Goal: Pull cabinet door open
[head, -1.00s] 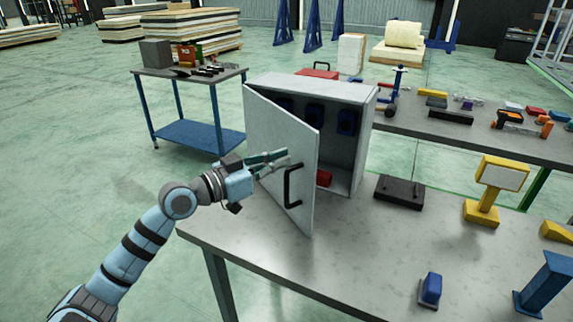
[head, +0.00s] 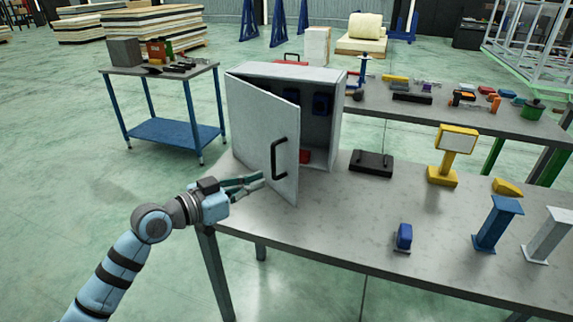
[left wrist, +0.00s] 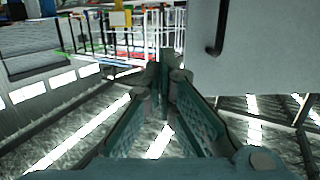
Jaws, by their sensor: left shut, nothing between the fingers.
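The grey cabinet (head: 323,130) stands on the table, with its door (head: 262,135) swung partly open toward the left. The door carries a black bar handle (head: 279,158); the door (left wrist: 255,50) and handle (left wrist: 214,36) also show at the upper right of the left wrist view. My left gripper (head: 262,180) is beside the lower outer face of the door, left of and below the handle. It is shut and empty, and its fingertips meet in the left wrist view (left wrist: 165,62). Whether it touches the door I cannot tell. My right gripper is in neither view.
Inside the cabinet are blue items (head: 320,103) and a red item (head: 304,156). The grey table (head: 330,215) also bears a black block (head: 371,163), a yellow stand (head: 443,176) and blue pieces. A blue side table (head: 165,132) stands left behind. Floor at left is clear.

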